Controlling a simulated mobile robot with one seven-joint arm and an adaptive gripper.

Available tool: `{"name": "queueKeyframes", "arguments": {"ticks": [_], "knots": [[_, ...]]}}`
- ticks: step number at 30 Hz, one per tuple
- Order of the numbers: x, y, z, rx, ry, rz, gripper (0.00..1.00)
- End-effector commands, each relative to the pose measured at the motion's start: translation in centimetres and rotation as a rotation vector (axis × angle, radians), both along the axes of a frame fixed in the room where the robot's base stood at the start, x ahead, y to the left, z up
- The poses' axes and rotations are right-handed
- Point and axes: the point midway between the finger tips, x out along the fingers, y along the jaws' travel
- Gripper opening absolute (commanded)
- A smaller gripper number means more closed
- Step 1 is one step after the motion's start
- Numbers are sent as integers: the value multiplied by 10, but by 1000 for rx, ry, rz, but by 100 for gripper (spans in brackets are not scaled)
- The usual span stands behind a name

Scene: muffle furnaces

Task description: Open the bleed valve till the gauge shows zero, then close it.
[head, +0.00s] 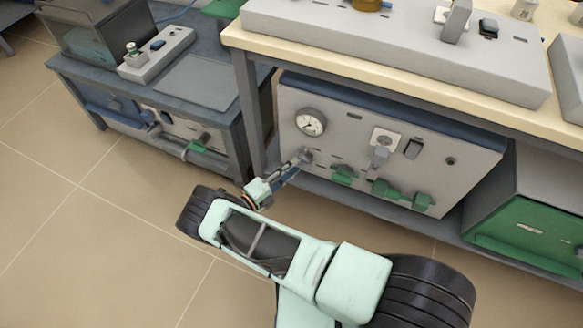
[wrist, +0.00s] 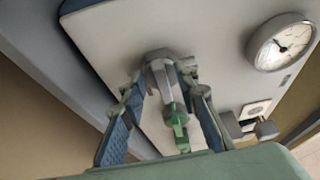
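The grey front panel (head: 330,160) under the bench carries a round white gauge (head: 310,122), which also shows in the wrist view (wrist: 281,43). Its dark needle is visible, but I cannot read the value. Below the gauge is a grey knob (head: 305,156), seen in the wrist view (wrist: 160,72) with a grey stem. My gripper (head: 293,166) is at this knob. In the wrist view its blue-padded fingers (wrist: 162,82) stand apart on both sides of the knob, and I see no clear grip. A green handle (head: 343,175) is to the knob's right. Nothing marks which is the bleed valve.
More green handles (head: 386,189) and a grey lever (head: 379,156) stick out of the panel to the right. The cream bench top (head: 420,90) overhangs the panel. A green-fronted box (head: 525,232) is at the right. A lower grey cabinet (head: 170,130) stands at the left, with open tiled floor before it.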

Motion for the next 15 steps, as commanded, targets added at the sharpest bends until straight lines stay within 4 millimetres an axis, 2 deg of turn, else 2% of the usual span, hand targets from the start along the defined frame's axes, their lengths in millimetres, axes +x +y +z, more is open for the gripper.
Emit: {"name": "queueKeyframes", "arguments": {"ticks": [8,11,15], "knots": [[-2,4,0,1,-1,2,28],[-10,11,0,3,-1,3,28],[-30,31,0,4,-1,5,28]]}}
